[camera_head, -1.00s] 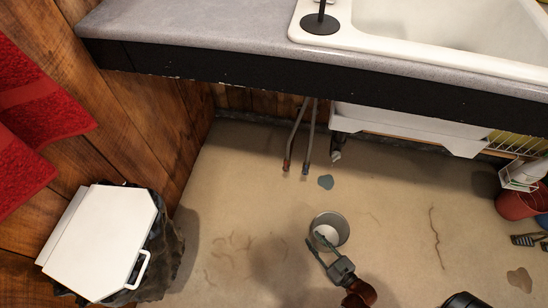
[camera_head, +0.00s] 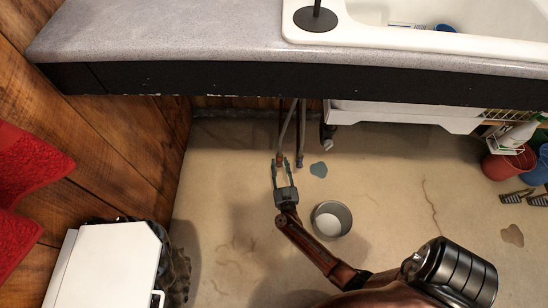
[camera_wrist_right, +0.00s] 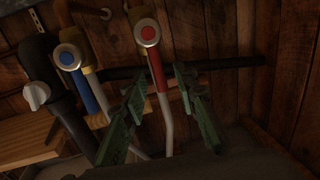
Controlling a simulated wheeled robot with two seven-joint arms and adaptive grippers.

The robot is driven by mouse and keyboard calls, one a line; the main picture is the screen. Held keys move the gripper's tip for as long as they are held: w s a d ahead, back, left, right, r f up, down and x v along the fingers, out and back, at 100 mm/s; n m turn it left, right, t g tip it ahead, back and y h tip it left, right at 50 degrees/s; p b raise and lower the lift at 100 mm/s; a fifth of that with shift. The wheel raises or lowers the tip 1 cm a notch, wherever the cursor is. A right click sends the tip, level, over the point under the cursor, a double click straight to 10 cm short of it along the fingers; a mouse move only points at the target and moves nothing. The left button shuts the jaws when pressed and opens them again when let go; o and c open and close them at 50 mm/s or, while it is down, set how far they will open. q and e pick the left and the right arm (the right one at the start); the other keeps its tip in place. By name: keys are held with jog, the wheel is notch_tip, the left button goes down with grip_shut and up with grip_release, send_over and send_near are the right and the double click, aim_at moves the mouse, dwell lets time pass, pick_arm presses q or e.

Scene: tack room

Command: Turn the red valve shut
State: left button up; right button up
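The red valve (camera_wrist_right: 148,33) shows in the right wrist view as a round metal body with a red centre and a long red lever (camera_wrist_right: 158,72) pointing down. In the head view its red end (camera_head: 279,160) is at the bottom of a pipe under the counter. My right gripper (camera_head: 281,167) is open and empty, with its fingertips close to the red valve. In the right wrist view the fingers (camera_wrist_right: 162,78) stand apart, with the lever between them in the picture; I cannot tell whether either touches it. My left gripper is not in view.
The blue valve (camera_wrist_right: 68,57) is just left of the red one. A dark pipe with a white knob (camera_wrist_right: 36,95) stands farther left. The counter (camera_head: 180,75) overhangs the pipes. A white-lidded bin (camera_head: 105,265) is at lower left.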

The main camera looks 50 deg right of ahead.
jog(key=shift+x, duration=1.1)
jog(key=shift+a, duration=0.1)
jog(key=shift+c, duration=0.8)
grip_shut()
